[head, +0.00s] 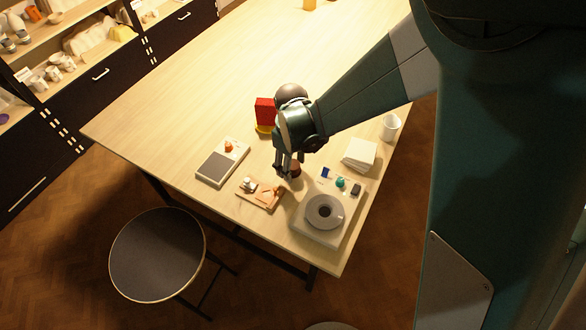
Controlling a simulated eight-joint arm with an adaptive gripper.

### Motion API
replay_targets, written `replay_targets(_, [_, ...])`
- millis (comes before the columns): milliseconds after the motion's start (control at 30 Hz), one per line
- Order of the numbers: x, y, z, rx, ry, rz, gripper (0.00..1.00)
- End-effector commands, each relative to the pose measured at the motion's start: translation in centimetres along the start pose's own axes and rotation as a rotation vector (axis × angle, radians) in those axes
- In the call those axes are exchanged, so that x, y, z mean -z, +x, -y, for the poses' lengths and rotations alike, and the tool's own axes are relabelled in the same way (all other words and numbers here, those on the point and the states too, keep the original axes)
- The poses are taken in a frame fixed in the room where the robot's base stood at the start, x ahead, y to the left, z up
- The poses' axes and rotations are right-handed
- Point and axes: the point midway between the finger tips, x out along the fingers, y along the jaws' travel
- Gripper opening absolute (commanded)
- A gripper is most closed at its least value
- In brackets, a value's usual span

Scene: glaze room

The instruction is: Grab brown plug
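My gripper (287,167) points down over the front part of the table, above and behind a small wooden board. A small brown rounded thing (295,169), which looks like the brown plug, shows right at the fingertips. I cannot tell whether it is between the fingers or just behind or below them. The fingers partly cover it, and they are too small here to show whether they are open or shut.
The wooden board (251,197) with small parts and a flat grey-topped box (217,168) lie left of it. A white device with a grey disc (324,210) and a paper stack (360,154) lie right. A red block (265,110) stands behind; a white mug (391,127) stands near the right edge.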

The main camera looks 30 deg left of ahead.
Motion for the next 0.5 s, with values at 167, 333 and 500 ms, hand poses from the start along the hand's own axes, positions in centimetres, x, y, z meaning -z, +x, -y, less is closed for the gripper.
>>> replay_targets(167, [0.00, -0.01, 0.00, 0.000, 0.000, 0.000, 0.41])
replay_targets(333, [0.00, 0.00, 0.00, 0.000, 0.000, 0.000, 0.19])
replay_targets(500, [0.00, 0.00, 0.01, 0.000, 0.000, 0.000, 0.16])
